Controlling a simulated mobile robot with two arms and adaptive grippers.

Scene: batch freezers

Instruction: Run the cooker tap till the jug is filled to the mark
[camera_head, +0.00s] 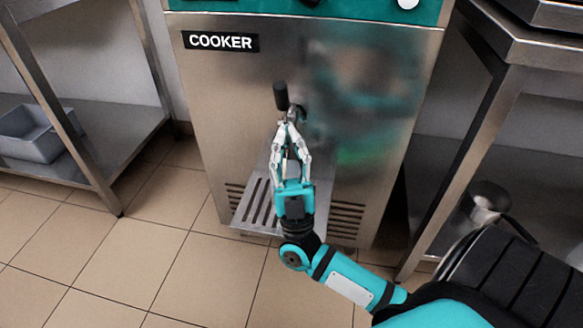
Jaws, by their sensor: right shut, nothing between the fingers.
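The cooker tap (281,97) sticks out of the steel front, with a black lever pointing up and a metal body partly hidden behind my fingertips. My right gripper (290,124) is shut and empty, with its fingertips at the tap just below the black lever; I cannot tell whether they touch it. Below the tap, a slotted drip tray (249,208) juts from the cooker, partly covered by my right gripper. I see no jug on the visible part of the tray. My left gripper is not in view.
The cooker (221,90) stands between two steel tables. A grey bin (35,135) sits on the left table's lower shelf. A round steel vessel (489,196) is at the lower right; I cannot tell what it is. Tiled floor at the front left is clear.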

